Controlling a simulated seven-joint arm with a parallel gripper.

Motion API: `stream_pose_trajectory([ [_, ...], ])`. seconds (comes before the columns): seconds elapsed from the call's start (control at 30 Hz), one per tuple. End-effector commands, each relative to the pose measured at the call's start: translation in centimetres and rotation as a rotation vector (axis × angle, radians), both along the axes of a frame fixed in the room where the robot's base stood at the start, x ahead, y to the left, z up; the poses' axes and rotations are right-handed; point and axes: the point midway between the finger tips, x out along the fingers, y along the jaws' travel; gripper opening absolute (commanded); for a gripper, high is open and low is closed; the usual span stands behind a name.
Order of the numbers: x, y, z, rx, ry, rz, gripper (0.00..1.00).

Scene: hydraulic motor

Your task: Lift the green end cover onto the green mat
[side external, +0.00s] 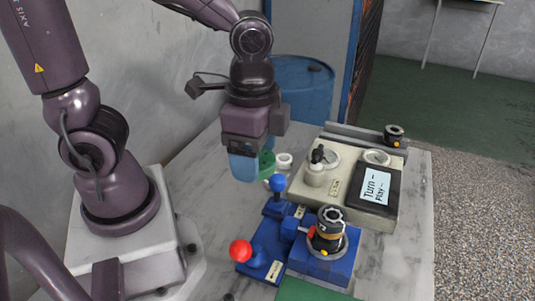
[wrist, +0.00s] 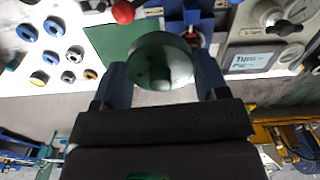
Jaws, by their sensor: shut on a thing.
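The green end cover (wrist: 163,58) is a round green disc with a lighter boss. In the wrist view it sits between the two blue fingers of my gripper (wrist: 161,72), which is shut on it. In the side view the cover (side external: 267,163) shows only in part, behind the blue fingers of my gripper (side external: 246,166), held above the table. The green mat (wrist: 106,38) lies beyond and left of the cover in the wrist view, partly hidden by it and the left finger. In the side view the mat (side external: 305,290) shows at the bottom edge, well away from the cover.
A blue fixture (side external: 262,242) with a red ball knob (side external: 240,250) and a black-topped motor (side external: 329,227) stands between gripper and mat. A pale control box (side external: 365,185) stands right. A white ring (side external: 284,161) lies near the gripper. Several small rings (wrist: 52,27) lie left in the wrist view.

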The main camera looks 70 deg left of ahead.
Motion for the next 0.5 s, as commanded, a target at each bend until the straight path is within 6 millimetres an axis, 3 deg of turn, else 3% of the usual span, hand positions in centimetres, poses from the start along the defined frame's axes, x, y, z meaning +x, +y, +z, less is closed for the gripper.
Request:
stream_pose_trajectory([
  [0.5,0.04,-0.01,0.47,-0.001,-0.002,0.000,0.34],
])
